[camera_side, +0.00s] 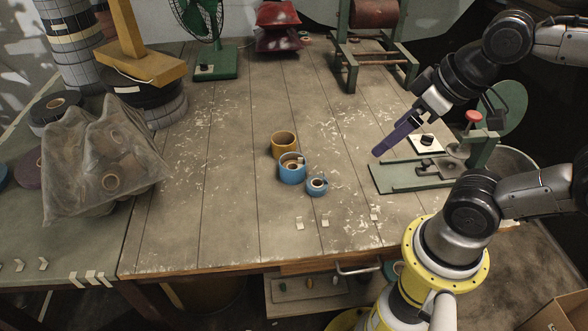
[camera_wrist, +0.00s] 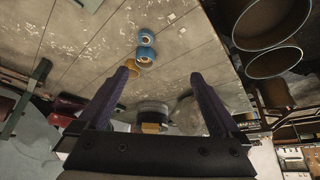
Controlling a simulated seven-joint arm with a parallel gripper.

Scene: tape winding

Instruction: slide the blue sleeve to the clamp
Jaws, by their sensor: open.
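Two blue rings stand close together mid-table: a larger blue sleeve (camera_side: 292,173) with something brown inside it, and a smaller blue ring (camera_side: 317,189) in front of it. In the wrist view, the larger sleeve (camera_wrist: 146,57) and smaller ring (camera_wrist: 146,37) show beyond my fingers. A green-based fixture with an upright (camera_side: 395,180), possibly the clamp, sits at the table's right; I cannot make out its jaws. My gripper (camera_side: 378,153), with purple fingers, is above the table between the rings and the fixture. In the wrist view its fingers (camera_wrist: 159,74) are apart and empty.
A mustard ring (camera_side: 284,140) stands behind the larger sleeve. A green frame with a roller (camera_side: 375,45) and a fan (camera_side: 205,40) are at the back. A filled translucent bag (camera_side: 105,165) lies at left. The table left of the rings is clear apart from scraps.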

